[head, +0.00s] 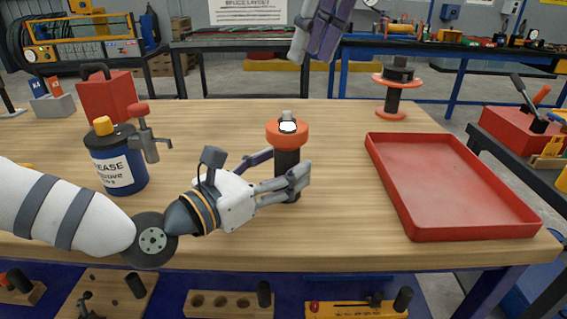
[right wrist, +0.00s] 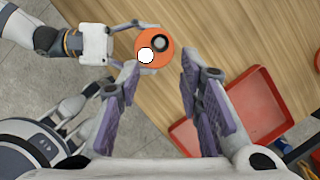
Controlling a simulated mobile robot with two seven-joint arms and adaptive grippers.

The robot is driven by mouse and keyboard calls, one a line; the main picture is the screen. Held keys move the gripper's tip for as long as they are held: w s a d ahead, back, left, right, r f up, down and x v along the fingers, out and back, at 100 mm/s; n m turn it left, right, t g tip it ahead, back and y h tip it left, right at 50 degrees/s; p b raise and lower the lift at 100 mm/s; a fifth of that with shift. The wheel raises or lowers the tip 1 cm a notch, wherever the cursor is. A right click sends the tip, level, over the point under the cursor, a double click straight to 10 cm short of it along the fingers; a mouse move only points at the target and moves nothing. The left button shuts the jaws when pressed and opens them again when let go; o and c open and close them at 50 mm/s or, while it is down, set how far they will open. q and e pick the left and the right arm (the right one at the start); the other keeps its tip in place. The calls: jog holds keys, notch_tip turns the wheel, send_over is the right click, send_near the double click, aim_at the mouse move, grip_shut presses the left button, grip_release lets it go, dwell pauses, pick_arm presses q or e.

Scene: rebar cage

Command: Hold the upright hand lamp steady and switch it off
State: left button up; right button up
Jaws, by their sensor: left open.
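The hand lamp (head: 287,135) stands upright on the workbench, with an orange head, a dark body and a bright white lens. From above in the right wrist view, its orange top (right wrist: 168,60) shows a white disc and a dark round knob. My left gripper (head: 284,170) is open, with one finger behind the dark body and one in front; I cannot tell whether they touch it. My right gripper (right wrist: 160,65) is open and empty, pointing down above the lamp, which shows between and beyond its fingertips. In the head view only its fingers (head: 321,30) show, at the top edge.
A blue grease can (head: 118,172) with a pump nozzle stands left of the lamp, near my left arm. A red tray (head: 450,190) lies empty at the right. An orange-flanged spool (head: 393,95) stands at the back right. The wood between lamp and tray is clear.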

pick_arm(q)
jog(key=shift+x, duration=1)
grip_shut()
pick_arm(e)
jog(key=shift+c, duration=0.5)
grip_shut()
